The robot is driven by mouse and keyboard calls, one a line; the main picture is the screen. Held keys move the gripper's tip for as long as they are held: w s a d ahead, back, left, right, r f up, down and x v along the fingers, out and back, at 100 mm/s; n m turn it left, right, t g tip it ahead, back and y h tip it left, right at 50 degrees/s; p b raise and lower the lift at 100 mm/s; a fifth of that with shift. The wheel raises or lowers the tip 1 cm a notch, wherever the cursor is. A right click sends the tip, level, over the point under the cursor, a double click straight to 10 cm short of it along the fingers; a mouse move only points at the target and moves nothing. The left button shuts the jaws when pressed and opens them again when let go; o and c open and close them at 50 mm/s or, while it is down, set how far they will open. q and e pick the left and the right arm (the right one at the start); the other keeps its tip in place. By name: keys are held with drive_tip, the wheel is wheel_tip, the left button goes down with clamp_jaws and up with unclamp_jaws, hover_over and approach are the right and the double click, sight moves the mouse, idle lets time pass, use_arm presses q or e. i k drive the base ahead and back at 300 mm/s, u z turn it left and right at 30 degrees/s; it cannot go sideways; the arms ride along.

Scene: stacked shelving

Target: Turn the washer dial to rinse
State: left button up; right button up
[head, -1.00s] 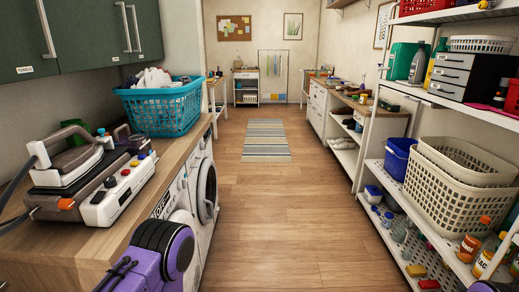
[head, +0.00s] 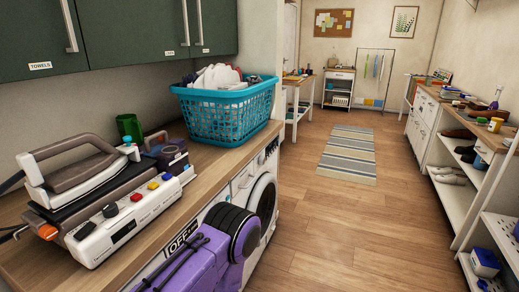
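The white washer (head: 266,200) stands under the wooden counter on the left, with its round dark-rimmed door facing the aisle. A panel under the counter edge bears the label OFF (head: 183,236); my purple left arm covers much of the machine front below and right of it. I cannot make out the dial or the word rinse. My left arm comes up from the bottom edge in front of the machines, but its fingertips do not show. My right gripper is outside the view.
On the counter (head: 60,262) stand a steam iron station (head: 125,222), a green cup (head: 129,127) and a teal laundry basket (head: 222,115). Green cabinets (head: 120,30) hang above. The wooden floor (head: 350,230) is open to the right, with a striped rug (head: 348,153) and shelves (head: 463,180) beyond.

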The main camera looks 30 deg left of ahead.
sight(262, 160)
drive_tip(key=u, duration=0.3)
drive_tip(key=i, duration=1.75)
drive_tip(key=u, duration=0.15)
